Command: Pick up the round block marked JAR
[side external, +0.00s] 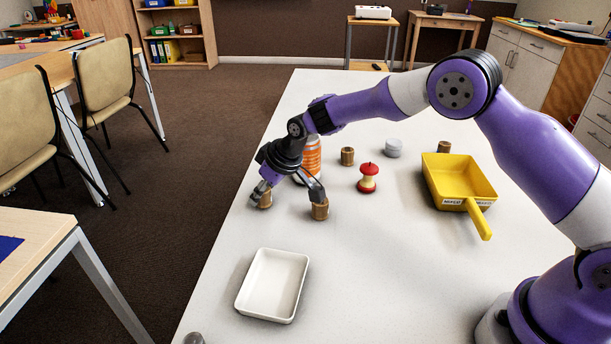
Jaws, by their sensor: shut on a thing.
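Several small brown round blocks stand on the white table (390,285). One block (265,201) is at the left finger of my gripper (288,194), and another block (320,211) is at the right finger. Two more stand apart, one behind the gripper (347,156) and one near the far side of the yellow tray (443,146). My gripper points down, low over the table, and is shut on a brown round block. The view does not clearly show which of the two near blocks it grips. No JAR marking is legible on any block.
A white tray (241,307) lies in front of the gripper. An orange-striped container (312,155) stands close behind it. The front right table is clear.

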